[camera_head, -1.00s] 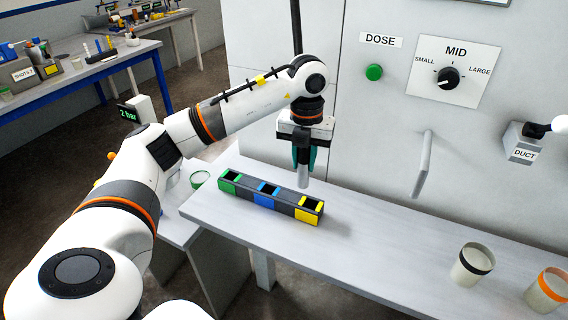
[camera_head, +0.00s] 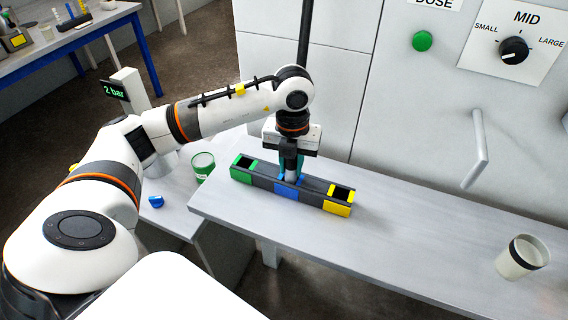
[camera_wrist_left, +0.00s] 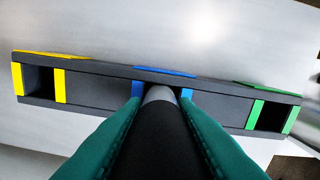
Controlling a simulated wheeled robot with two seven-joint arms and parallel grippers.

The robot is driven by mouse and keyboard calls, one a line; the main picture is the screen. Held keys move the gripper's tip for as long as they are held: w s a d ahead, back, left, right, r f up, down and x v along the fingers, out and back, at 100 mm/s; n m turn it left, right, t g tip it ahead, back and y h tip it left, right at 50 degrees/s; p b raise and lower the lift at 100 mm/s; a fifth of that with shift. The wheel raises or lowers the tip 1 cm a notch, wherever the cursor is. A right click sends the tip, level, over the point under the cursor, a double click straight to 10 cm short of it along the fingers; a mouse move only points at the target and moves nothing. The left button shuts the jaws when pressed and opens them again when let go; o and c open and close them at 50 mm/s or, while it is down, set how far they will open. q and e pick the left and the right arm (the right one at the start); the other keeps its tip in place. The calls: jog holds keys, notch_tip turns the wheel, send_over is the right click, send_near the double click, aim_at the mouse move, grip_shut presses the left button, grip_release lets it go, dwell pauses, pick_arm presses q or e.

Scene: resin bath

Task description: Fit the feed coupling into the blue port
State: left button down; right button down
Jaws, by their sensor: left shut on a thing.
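My left gripper (camera_head: 290,160) points straight down over the dark port block (camera_head: 262,182) and is shut on the feed coupling, a dark hose end with a grey cylindrical tip (camera_head: 291,176). The tip is at the blue port (camera_head: 287,190), between its blue strips, and hides the opening. In the left wrist view the grey tip (camera_wrist_left: 159,94) sits between the teal fingers and the blue edges. I cannot tell how deep it is in the port. The green port (camera_head: 244,163) and yellow port (camera_head: 340,194) are open and empty. My right gripper is not in view.
The block lies on a grey bench (camera_head: 400,235) with free room to its right. A wall handle (camera_head: 478,150) juts out behind. A green-labelled cup (camera_head: 203,167) and a small blue piece (camera_head: 156,201) are on the lower left bench.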

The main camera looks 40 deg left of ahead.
pick_arm(q)
jog(key=shift+w+a+f, duration=0.15)
jog(key=shift+a+f, duration=0.15)
jog(key=shift+f, duration=0.15)
jog(key=c, duration=1.6)
grip_release()
jog(key=shift+d, duration=0.1)
jog(key=o, duration=0.3)
jog(key=shift+d+r, duration=0.1)
jog(key=shift+d, duration=0.05)
jog(key=shift+o, duration=0.8)
jog(key=shift+d, duration=0.1)
notch_tip(320, 180, up, 7)
jog(key=shift+f+b, duration=0.1)
jog(key=shift+b, duration=0.7)
notch_tip(320, 180, up, 4)
jog(key=shift+r+p, duration=0.1)
jog(key=shift+p, duration=0.3)
jog(key=shift+r, duration=0.5)
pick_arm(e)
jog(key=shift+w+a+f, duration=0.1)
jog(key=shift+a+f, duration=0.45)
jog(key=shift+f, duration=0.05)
